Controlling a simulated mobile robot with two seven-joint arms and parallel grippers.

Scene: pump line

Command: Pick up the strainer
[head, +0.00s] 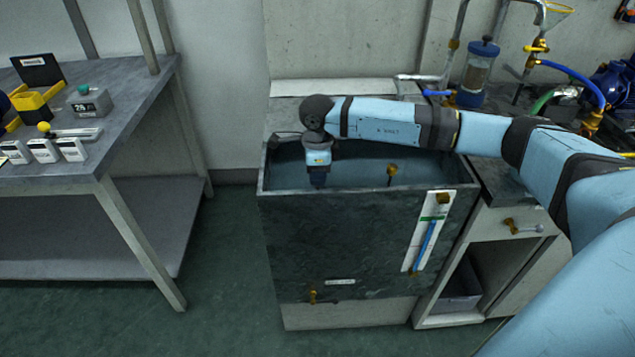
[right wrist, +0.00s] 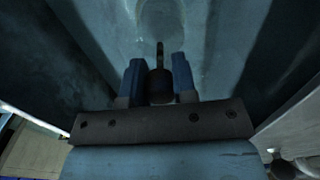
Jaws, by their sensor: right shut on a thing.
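My right gripper (head: 318,178) reaches down inside the grey tank (head: 360,235), near its left end. In the right wrist view its two blue fingers (right wrist: 158,65) are shut on a dark, round piece, which I take to be the strainer (right wrist: 160,88). A thin dark stem stands out from it between the fingertips. In the head view the strainer is hidden by the gripper and the tank's front wall. My left gripper is not in view.
The tank walls stand close around the gripper. A brass fitting (head: 391,173) is inside the tank to the right. A steel table (head: 130,115) with small instruments stands at the left. Pipes and a blue-capped clear filter housing (head: 478,70) are behind at the right.

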